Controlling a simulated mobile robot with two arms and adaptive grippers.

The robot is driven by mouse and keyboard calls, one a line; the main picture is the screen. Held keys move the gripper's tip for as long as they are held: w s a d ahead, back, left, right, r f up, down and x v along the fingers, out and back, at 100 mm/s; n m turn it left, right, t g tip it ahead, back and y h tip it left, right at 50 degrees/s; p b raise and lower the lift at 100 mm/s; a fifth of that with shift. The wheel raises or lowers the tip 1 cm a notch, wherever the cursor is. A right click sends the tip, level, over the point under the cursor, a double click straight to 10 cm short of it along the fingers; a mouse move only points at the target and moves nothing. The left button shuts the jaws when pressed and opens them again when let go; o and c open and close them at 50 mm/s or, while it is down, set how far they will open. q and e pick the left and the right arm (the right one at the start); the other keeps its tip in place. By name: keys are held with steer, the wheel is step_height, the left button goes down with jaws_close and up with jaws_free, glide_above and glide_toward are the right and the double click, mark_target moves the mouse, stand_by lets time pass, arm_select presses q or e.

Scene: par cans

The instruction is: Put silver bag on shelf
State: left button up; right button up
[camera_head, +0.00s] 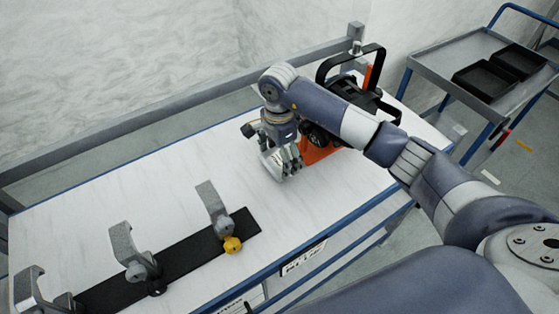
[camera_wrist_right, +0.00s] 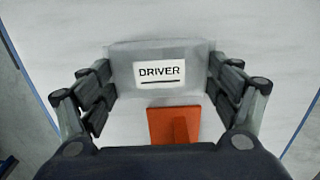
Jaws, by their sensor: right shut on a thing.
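The silver bag (camera_head: 273,166) is a small shiny pouch. In the wrist view it shows as a grey pouch (camera_wrist_right: 197,60) with a white "DRIVER" label. My right gripper (camera_head: 285,163) points down over the white table and is shut on the bag, with its fingers on both sides in the wrist view (camera_wrist_right: 160,78). The fingers hide part of the bag in the head view, and I cannot tell whether it touches the tabletop. My left gripper is not in view. I cannot tell which surface is the shelf.
A black lamp-like device (camera_head: 350,95) with an orange part (camera_head: 316,153) stands behind my right gripper. A black bar (camera_head: 190,255) with grey clamps and a yellow knob (camera_head: 232,245) lies front left. A grey trolley (camera_head: 440,62) holds black trays at right. The table's left middle is clear.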

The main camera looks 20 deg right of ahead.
mark_target(280, 159)
steer(key=f, duration=0.1)
steer(key=f+p, duration=0.1)
steer(key=f, duration=0.1)
steer(key=shift+w+d+f+p, duration=0.1)
steer(key=shift+d+p, duration=0.1)
steer(key=shift+p, duration=0.1)
steer(key=shift+f, duration=0.15)
steer(key=shift+f, duration=0.1)
steer(key=o, duration=0.6)
steer(key=shift+f+b, duration=0.1)
steer(key=shift+b, duration=0.2)
steer(key=o, duration=0.4)
